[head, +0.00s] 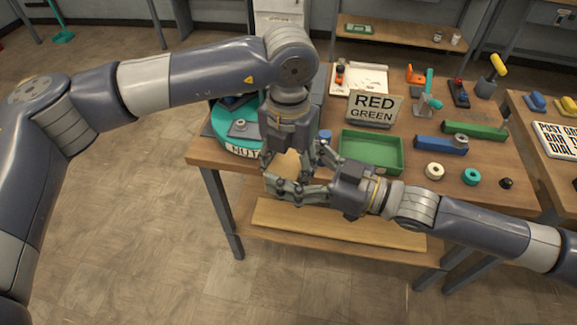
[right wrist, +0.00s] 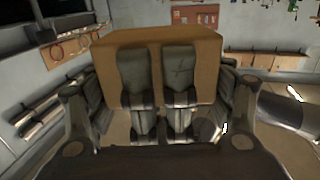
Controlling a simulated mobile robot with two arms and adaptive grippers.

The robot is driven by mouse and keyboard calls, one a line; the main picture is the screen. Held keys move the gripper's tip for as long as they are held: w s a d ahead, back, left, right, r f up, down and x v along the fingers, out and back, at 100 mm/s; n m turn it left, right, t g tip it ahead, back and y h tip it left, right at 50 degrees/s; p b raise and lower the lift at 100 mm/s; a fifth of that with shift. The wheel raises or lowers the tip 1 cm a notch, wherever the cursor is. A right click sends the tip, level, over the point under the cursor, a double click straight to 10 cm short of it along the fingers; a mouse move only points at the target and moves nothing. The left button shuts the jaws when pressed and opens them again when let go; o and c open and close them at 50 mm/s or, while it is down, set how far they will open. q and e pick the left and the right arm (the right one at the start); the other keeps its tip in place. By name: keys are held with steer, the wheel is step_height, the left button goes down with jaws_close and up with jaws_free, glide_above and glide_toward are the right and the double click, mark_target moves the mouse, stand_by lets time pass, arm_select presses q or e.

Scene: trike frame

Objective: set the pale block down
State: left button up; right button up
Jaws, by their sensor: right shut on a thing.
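The pale block (head: 289,161) is a plain tan block in the middle of the head view, largely covered by both hands. In the right wrist view the block (right wrist: 155,46) shows large and brown behind dark fingers. My right gripper (head: 290,185) comes in from the right and is shut on the block, in front of the table's near edge. My left gripper (head: 296,156) points down from above with its fingers around the block's upper part. Whether these fingers touch the block is hidden.
The wooden table (head: 490,198) carries a green tray (head: 371,168), a RED GREEN sign (head: 374,106) and a turquoise round stand (head: 243,149). Several small rings and tools lie to the right. A lower shelf (head: 340,229) runs below the tabletop. Floor is clear at front left.

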steer(key=o, duration=1.2)
steer(key=shift+o, duration=0.2)
